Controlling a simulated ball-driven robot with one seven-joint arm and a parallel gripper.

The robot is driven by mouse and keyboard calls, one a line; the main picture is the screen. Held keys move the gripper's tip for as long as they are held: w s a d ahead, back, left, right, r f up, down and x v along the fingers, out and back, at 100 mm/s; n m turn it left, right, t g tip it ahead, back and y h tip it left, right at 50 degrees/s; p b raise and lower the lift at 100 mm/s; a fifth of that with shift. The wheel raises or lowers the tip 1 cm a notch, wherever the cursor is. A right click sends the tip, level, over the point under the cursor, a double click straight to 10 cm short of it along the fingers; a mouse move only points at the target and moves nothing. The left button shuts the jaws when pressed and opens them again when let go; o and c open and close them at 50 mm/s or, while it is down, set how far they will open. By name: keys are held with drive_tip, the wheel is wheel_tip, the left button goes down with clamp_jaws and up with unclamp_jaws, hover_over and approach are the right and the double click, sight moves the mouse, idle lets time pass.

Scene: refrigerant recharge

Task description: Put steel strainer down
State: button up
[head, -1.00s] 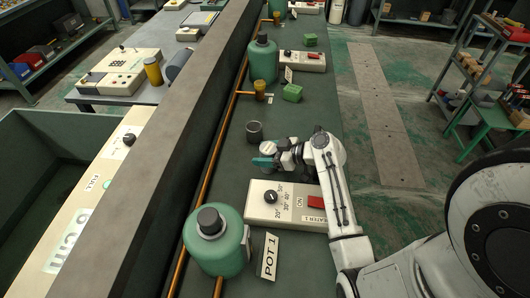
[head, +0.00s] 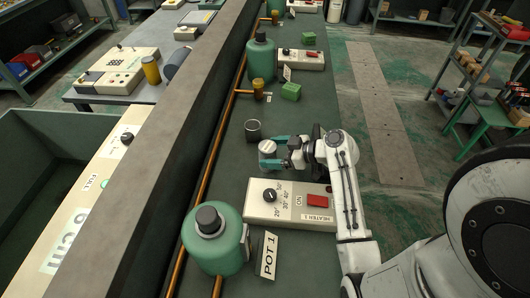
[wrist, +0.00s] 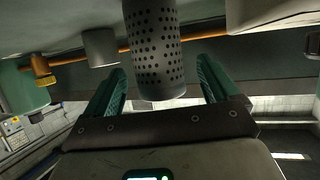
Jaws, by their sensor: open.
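The steel strainer (head: 267,148) is a small pale metal cylinder standing on the dark green bench, behind the heater box. In the wrist view the strainer (wrist: 153,50) shows its perforated wall, in the space between my two teal fingers. My gripper (head: 274,152) is open, with one finger on either side of the strainer, coming from the right. In the wrist view a gap shows between the strainer and each finger of my gripper (wrist: 165,80).
A dark grey cup (head: 253,131) stands just behind the strainer. The heater box (head: 290,205) and green pot 1 (head: 215,242) are in front. A copper pipe (head: 213,160) runs along the left. A green block (head: 291,92) lies farther back.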

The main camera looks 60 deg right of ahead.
drive_tip(key=v, duration=0.8)
drive_tip(key=shift+s+b, duration=0.25)
drive_tip(key=shift+b, duration=0.2)
drive_tip(key=shift+r, duration=0.1)
